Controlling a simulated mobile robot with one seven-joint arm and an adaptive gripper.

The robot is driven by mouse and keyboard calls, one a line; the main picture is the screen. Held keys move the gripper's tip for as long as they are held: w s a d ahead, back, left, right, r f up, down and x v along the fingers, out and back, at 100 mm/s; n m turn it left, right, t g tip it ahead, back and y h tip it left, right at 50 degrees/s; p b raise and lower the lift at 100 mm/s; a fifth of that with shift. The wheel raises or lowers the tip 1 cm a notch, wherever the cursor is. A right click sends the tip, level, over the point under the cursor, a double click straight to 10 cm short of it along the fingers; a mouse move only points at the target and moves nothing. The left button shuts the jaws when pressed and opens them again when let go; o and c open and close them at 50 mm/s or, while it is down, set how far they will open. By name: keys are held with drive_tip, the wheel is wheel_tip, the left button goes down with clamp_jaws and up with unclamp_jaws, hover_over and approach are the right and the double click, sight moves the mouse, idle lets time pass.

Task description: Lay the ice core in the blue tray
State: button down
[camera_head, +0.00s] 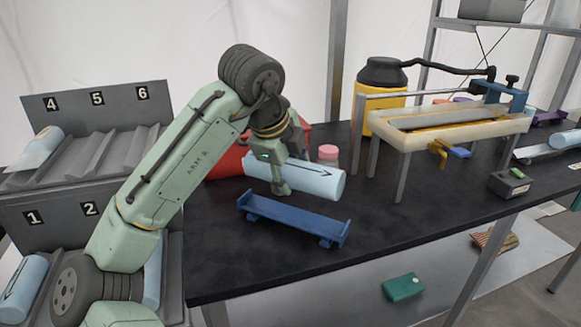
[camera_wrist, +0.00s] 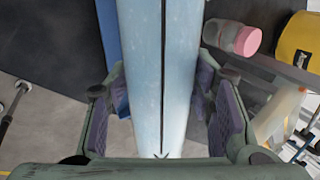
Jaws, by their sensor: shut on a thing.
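The ice core, a pale blue cylinder with a dark line along it (camera_head: 320,182), is held by my gripper (camera_head: 280,186). In the wrist view the core (camera_wrist: 160,60) runs lengthwise between the two purple-padded fingers of my gripper (camera_wrist: 165,115), which are shut on it. The blue tray (camera_head: 292,219), long and narrow with raised ends, stands on the black table in front of the core. The tray looks empty. A blue strip at the core's left in the wrist view (camera_wrist: 108,30) looks like part of it. The core's height above the table is hard to judge.
A pink-lidded jar (camera_head: 328,155) and a red object (camera_head: 225,165) stand behind the core. A cutting rig (camera_head: 450,130) and a yellow container (camera_head: 380,95) stand at right. Grooved racks (camera_head: 100,150) hold other cores at left. The black table (camera_head: 390,215) is clear right of the tray.

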drive_tip(key=shift+a+b, duration=0.1)
drive_tip(key=shift+b, duration=0.2)
drive_tip(key=shift+a+t, duration=0.1)
drive_tip(key=shift+t, duration=0.2)
drive_tip(key=b, duration=0.5)
approach(293, 213)
drive_tip(key=shift+w+r+x, duration=0.1)
drive_tip(key=shift+w+x, duration=0.05)
drive_tip(key=shift+x, duration=1.1)
drive_tip(key=shift+w+r+x, duration=0.15)
drive_tip(key=shift+w+x, duration=0.05)
drive_tip(key=shift+x, duration=1.05)
drive_tip(key=shift+s+f, duration=0.1)
drive_tip(key=shift+f, duration=0.3)
drive_tip(key=c, duration=2.4)
unclamp_jaws()
drive_tip(key=shift+s+f+b, duration=0.1)
drive_tip(key=shift+f+b, duration=0.1)
drive_tip(key=shift+b, duration=0.1)
drive_tip(key=c, duration=1.2)
unclamp_jaws()
drive_tip(key=shift+o, duration=1.4)
drive_tip(key=shift+f, duration=0.15)
drive_tip(key=o, duration=0.3)
drive_tip(key=shift+r, duration=0.2)
